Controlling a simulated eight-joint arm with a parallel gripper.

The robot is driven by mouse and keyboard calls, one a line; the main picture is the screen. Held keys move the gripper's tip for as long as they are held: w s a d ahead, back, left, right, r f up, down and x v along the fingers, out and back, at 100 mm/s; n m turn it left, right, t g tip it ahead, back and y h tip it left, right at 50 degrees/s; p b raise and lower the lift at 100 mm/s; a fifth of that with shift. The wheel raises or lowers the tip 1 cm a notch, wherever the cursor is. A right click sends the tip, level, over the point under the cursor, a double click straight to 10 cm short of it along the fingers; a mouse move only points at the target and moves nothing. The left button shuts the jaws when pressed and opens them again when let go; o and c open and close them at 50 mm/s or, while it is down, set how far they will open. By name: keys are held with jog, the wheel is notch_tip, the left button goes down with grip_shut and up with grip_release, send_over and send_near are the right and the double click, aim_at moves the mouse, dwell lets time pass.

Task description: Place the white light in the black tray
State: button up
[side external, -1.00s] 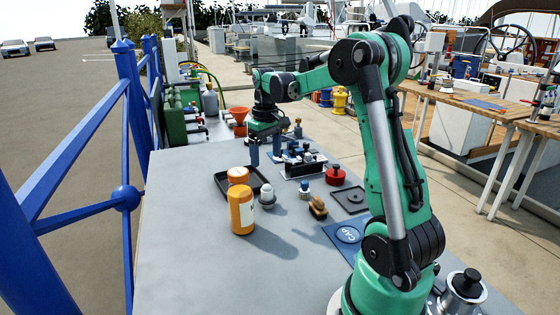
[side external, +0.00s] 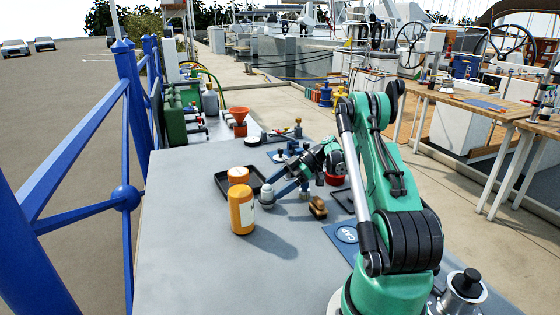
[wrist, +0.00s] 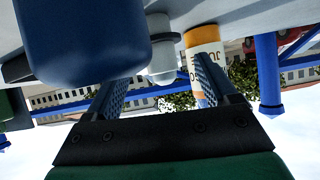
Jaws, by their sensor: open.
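The white light (side external: 267,196) stands upright on the grey table, right beside the orange bottle. In the wrist view the white light (wrist: 161,52) shows between my two fingers, beyond their tips. The black tray (side external: 221,182) lies behind the bottle and to the left of the light; the bottle hides part of it. My gripper (side external: 278,183) is low over the table, tilted, with its open blue fingers towards the light from the right. In the wrist view my gripper (wrist: 155,75) holds nothing between its fingers.
The orange bottle (side external: 241,211) stands close to the light and tray. A brown brush (side external: 318,208), a red object (side external: 334,179) and a blue CAP mat (side external: 346,234) lie to the right. A large blue object (wrist: 80,40) fills the wrist view's upper left. The front left table is clear.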

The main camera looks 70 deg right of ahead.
aim_at(261, 196)
jog(key=shift+f+n, duration=0.1)
jog(key=shift+n, duration=0.2)
jog(key=shift+x, duration=2.65)
jog(key=shift+a, duration=0.15)
grip_shut()
jog(key=shift+r, duration=0.3)
